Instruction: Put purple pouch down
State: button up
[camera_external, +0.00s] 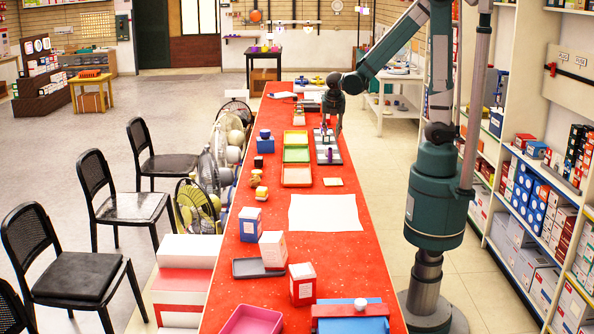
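My gripper (338,128) points down over the far-middle part of the long red table (335,258), at its right side. It is small in the picture, and I cannot tell whether its fingers are open or shut. Just below and beside it is a grey tray (335,159) with several small items. A small purple thing (330,154) shows at this tray, close under the gripper. It may be the purple pouch, but it is too small to be sure. I cannot tell whether it touches the gripper.
Yellow, green and orange trays (296,175) lie left of the grey tray. A white sheet (325,213) lies flat nearer the camera. Boxes (302,284), a dark tray (247,268) and a pink tray (252,322) stand at the near end. Black chairs and fans line the left side; shelves stand right.

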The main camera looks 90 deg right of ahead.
jog(key=s+a+r+m+t+y, duration=0.1)
jog(key=a+r+m, duration=0.4)
jog(key=a, duration=0.6)
jog(key=s+a+r+m+t+y, duration=0.1)
jog(key=a+r+m, duration=0.4)
jog(key=a, duration=0.5)
jog(key=s+a+r+m+t+y, duration=0.2)
jog(key=a+r+m+t, duration=0.3)
jog(key=a+m, duration=0.3)
jog(key=a, duration=0.3)
jog(key=shift+a+r, duration=0.25)
jog(key=shift+a, duration=0.05)
